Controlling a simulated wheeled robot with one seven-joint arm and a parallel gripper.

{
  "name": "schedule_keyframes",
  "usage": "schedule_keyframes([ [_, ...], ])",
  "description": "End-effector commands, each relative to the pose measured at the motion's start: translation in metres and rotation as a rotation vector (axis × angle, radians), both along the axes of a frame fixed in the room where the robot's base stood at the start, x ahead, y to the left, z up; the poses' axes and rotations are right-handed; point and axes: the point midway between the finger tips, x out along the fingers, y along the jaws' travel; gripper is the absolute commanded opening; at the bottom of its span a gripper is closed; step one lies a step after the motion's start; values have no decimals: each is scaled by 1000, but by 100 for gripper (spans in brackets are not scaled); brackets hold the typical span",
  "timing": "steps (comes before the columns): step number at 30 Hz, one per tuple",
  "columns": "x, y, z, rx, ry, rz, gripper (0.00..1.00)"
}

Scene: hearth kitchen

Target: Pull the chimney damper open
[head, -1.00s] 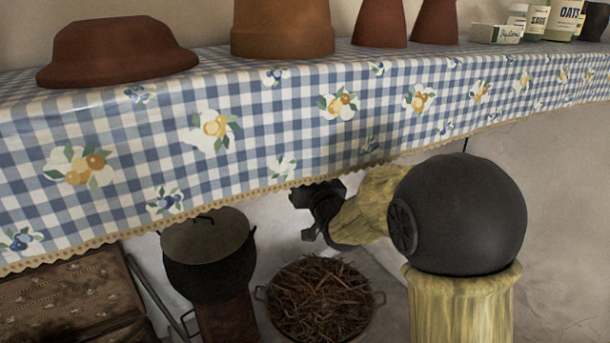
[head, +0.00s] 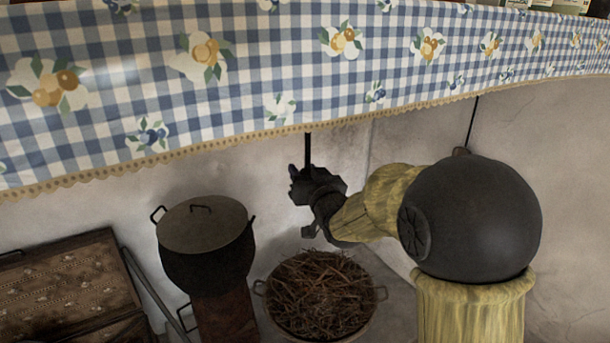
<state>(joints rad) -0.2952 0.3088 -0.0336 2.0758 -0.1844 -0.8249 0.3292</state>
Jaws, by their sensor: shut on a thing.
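The chimney damper's pull appears to be the dark, thin rod (head: 307,150) that hangs straight down from behind the checked cloth's lower edge. Its upper end and the damper plate are hidden behind the cloth. My dark gripper (head: 303,184) is at the rod's lower end, below the cloth and in front of the pale wall. It is shut on the rod. The fingertips are small and dark, so the exact grip is hard to make out.
The blue checked cloth (head: 270,65) hangs over the hearth. Below stand a lidded black pot (head: 208,262), a basket of twigs (head: 320,295) and a patterned chest (head: 65,290). A thin dark line (head: 473,118) hangs at the right. Wall space around my gripper is clear.

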Motion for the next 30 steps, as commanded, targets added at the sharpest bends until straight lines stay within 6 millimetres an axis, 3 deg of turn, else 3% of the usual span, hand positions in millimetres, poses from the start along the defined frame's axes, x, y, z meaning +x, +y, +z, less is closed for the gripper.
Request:
schedule_keyframes([
  [1, 0, -1, -12, -1, 1, -2, 0],
  [6, 0, -2, -24, -1, 2, -3, 0],
  [19, 0, -1, -29, -3, 10, -3, 0],
  [20, 0, -1, -29, -4, 11, -3, 41],
  [22, 0, -1, -29, -3, 10, -3, 55],
  [23, 0, -1, -28, -3, 9, -2, 59],
  [30, 0, -1, -26, -2, 4, -1, 59],
])
